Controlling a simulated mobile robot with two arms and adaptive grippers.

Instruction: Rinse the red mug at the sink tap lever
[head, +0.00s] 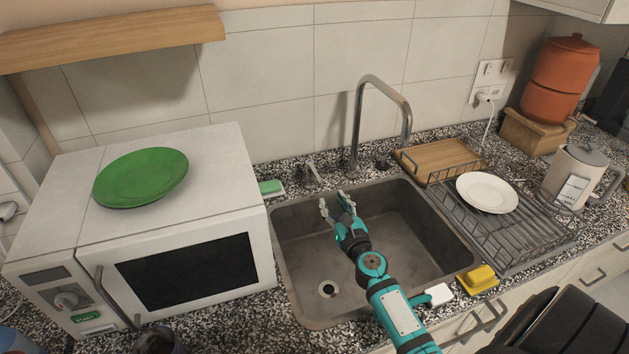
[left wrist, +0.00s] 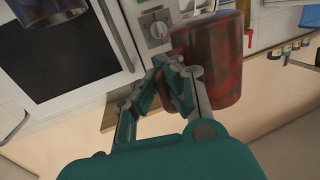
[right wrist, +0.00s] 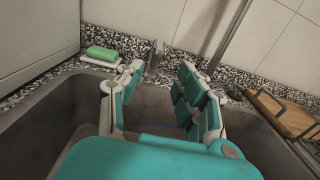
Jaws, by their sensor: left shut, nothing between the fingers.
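The red mug (left wrist: 212,65), with a dark plaid pattern, shows in the left wrist view, just right of my left gripper (left wrist: 170,66). That gripper is shut, its fingertips at the mug's left side; whether they touch it is unclear. The head view does not show the mug or that gripper. The tall sink tap (head: 380,110) stands behind the sink (head: 300,265). A short metal lever (head: 313,171) stands left of it. My right gripper (head: 338,203) is open and empty over the sink's back part, just in front of the lever (right wrist: 154,56).
A microwave (head: 190,270) bearing a green plate (head: 141,178) stands left of the sink. A green sponge (head: 271,187) lies behind the sink's left corner. A dish rack (head: 510,240) with a white plate (head: 487,192) stands right. A yellow sponge (head: 478,279) lies at front right.

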